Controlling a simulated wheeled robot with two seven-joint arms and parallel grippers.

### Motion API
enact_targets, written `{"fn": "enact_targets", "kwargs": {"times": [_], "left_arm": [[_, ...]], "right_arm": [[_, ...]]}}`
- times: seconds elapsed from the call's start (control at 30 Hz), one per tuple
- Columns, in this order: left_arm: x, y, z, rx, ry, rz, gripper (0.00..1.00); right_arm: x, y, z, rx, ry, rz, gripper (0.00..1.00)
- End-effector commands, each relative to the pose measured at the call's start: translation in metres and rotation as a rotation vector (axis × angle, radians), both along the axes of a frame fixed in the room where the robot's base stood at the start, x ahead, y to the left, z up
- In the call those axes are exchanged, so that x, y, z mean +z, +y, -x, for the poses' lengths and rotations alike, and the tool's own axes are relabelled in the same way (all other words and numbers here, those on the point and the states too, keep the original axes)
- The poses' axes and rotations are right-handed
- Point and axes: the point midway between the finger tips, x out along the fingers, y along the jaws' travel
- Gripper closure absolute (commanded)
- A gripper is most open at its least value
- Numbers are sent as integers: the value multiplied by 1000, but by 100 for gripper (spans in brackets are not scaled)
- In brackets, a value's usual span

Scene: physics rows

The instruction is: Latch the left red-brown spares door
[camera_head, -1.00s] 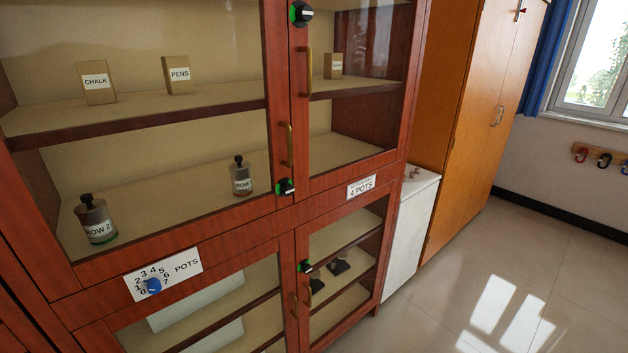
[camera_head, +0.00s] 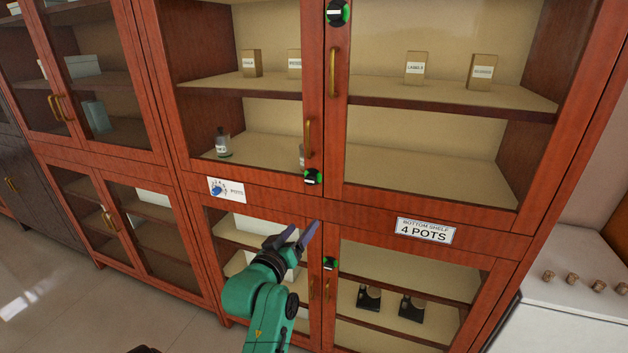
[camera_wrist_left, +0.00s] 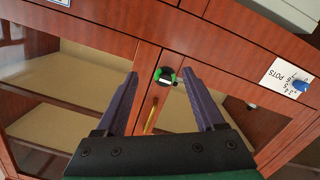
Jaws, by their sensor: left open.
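The red-brown cabinet has an upper left glass door (camera_head: 312,60) with a brass handle (camera_head: 308,138), and a lower left glass door beneath the rail. A round black-and-green latch knob with a white bar (camera_head: 313,177) sits at the upper door's bottom edge. Another knob (camera_head: 330,263) sits at the top of the lower doors. No sign names the spares door, and I cannot tell if either door is ajar. My left gripper (camera_head: 304,232) is open and empty in front of the rail. In the left wrist view a latch knob (camera_wrist_left: 165,76) shows beyond and between its fingers (camera_wrist_left: 160,95).
A dial sign with a blue knob (camera_head: 216,189) and a "4 POTS" label (camera_head: 425,231) are on the rail. A third knob (camera_head: 337,12) is higher up. Small boxes and bottles stand behind the glass. A white counter (camera_head: 575,312) is at the right. Floor (camera_head: 80,315) shows at left.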

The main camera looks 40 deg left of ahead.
Motion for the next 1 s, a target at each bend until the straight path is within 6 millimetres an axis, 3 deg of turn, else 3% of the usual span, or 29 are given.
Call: {"fn": "enact_targets", "kwargs": {"times": [0.03,0.1,0.23,0.47,0.5,0.53,0.8,1.0], "left_arm": [[27,6,11,22,-49,-2,29],[47,11,20,40,-88,-5,29],[49,14,17,45,-104,-8,29],[47,22,-6,44,-109,-7,29],[57,26,-18,42,-102,-8,29],[58,29,-27,42,-99,-7,29],[57,52,-92,43,-98,-9,29],[54,59,-114,43,-98,-9,29]], "right_arm": [[1,1,1,0,2,-1,100],[0,1,3,0,4,-1,100],[-12,7,5,-1,8,-10,100],[-50,9,4,-1,7,-11,100],[-33,7,4,0,6,-9,100],[-28,6,3,0,6,-8,100],[-11,-1,2,-3,4,2,100],[-8,-1,1,-3,2,1,100]]}}
